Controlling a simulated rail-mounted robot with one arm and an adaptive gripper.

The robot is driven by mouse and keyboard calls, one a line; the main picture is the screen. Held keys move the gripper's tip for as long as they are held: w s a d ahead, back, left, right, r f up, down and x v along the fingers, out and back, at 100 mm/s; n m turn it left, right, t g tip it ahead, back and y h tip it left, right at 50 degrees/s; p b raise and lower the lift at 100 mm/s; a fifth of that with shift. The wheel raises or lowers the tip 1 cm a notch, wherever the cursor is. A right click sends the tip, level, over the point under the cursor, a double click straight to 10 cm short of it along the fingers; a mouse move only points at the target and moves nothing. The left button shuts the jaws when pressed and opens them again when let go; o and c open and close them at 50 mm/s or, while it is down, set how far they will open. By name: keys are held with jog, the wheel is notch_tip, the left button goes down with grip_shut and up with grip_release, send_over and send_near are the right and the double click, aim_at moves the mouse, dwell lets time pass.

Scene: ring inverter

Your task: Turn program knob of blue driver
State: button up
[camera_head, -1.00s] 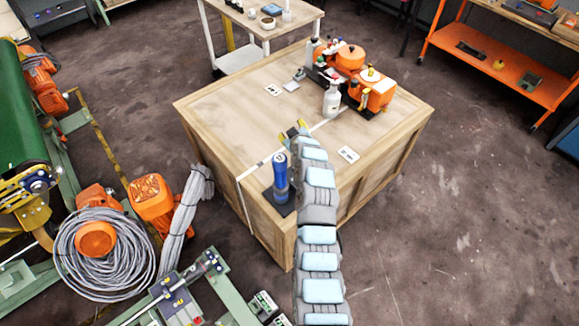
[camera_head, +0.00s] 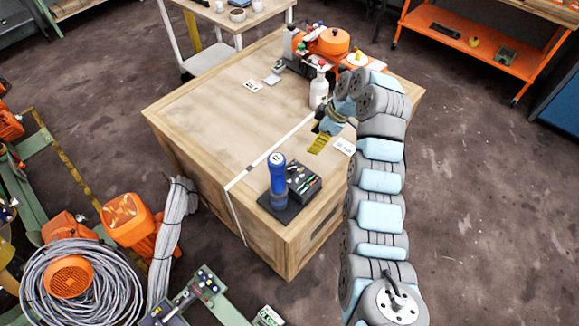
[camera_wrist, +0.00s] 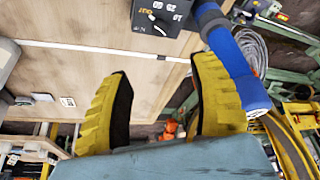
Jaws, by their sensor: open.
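The blue driver (camera_head: 278,182) stands upright on a dark base at the near left corner of the wooden crate. A black control box (camera_head: 304,182) with small markings sits right beside it. In the wrist view the black box (camera_wrist: 170,14) is cut off by the top edge, with orange and white markings on its face; I cannot clearly tell which is the program knob. The blue driver (camera_wrist: 238,66) shows right of it, partly behind a finger. My gripper (camera_head: 319,144) is above the crate top, behind and right of the box, with yellow fingers. In the wrist view my gripper (camera_wrist: 161,68) is open and empty.
A white bottle (camera_head: 319,90) and an orange machine (camera_head: 328,42) stand at the far side of the crate (camera_head: 205,110). A white card (camera_head: 344,147) lies near my gripper. The crate's left and middle top is mostly clear.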

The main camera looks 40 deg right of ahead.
aim_at(292, 168)
jog(key=b+x, duration=0.2)
jog(key=x, duration=1.5)
jog(key=shift+s+a+f+b, duration=0.1)
jog(key=shift+b, duration=0.25)
jog(key=shift+c, duration=0.3)
grip_shut()
